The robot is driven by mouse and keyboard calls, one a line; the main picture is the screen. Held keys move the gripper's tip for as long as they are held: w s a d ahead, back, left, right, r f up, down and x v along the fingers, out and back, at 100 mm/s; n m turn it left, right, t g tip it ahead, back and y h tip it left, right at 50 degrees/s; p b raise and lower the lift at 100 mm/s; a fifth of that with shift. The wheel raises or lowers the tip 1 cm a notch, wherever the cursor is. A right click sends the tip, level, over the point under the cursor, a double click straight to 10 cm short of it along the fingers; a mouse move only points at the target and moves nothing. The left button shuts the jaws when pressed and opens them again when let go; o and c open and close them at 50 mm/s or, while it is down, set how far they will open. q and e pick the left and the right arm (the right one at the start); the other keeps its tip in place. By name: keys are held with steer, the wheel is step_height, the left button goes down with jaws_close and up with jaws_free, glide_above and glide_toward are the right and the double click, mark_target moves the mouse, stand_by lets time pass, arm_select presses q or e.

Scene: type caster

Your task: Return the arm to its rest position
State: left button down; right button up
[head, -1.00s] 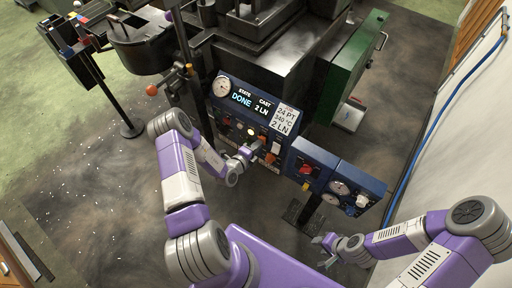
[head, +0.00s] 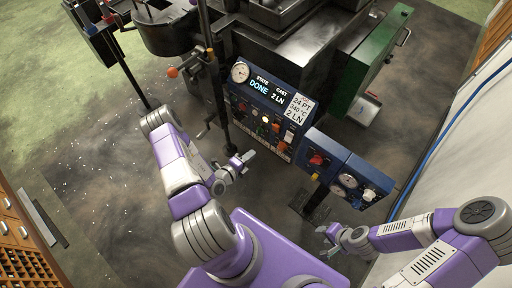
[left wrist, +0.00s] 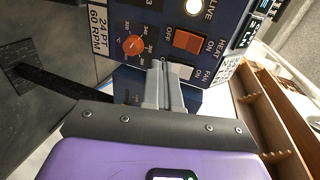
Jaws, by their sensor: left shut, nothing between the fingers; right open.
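My left gripper (head: 246,158) is shut and empty in the head view, just left of and below the blue control panel (head: 240,103), with a gap between them. In the left wrist view its closed fingers (left wrist: 164,85) point toward the panel, below a red rocker switch (left wrist: 188,41) marked HEAT and an orange dial (left wrist: 133,45). My right gripper (head: 326,232) is open and empty, low at the right in the head view, below the smaller blue panel. The panel's display (head: 259,87) reads DONE and CAST 2 LN.
The dark casting machine (head: 300,45) stands behind the panels. A smaller blue box (head: 348,178) with gauges is to the right. A green cabinet (head: 372,60) and a wall with a blue hose are further right. A wooden drawer cabinet (head: 20,235) is at lower left.

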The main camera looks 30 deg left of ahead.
arm_select(q)
steer(key=shift+s, duration=0.25)
stand_by(0.4)
steer(key=s+d+r+m+g+h, duration=0.2)
steer(key=d+m+g+h, duration=0.2)
steer(key=d+m+h, duration=0.4)
steer(key=s+d+r+m+g+h, duration=0.1)
steer(key=s+d+m+g+h, duration=0.2)
steer(key=d+m, duration=0.5)
steer(key=s+d+f+m+g+y, duration=0.1)
steer(key=s+d+m+g, duration=0.2)
steer(key=s+m+g, duration=0.4)
steer(key=s+d+f+m+g+y, duration=0.1)
steer(key=s+d+m+g, duration=0.3)
steer(key=m, duration=0.6)
steer(key=w+a+m+t+y, duration=0.2)
steer(key=w+m+y, duration=0.4)
steer(key=m, duration=1.1)
steer(key=shift+a+f+t, duration=0.2)
steer(key=shift+f+t, duration=0.15)
steer(key=shift+t, duration=0.55)
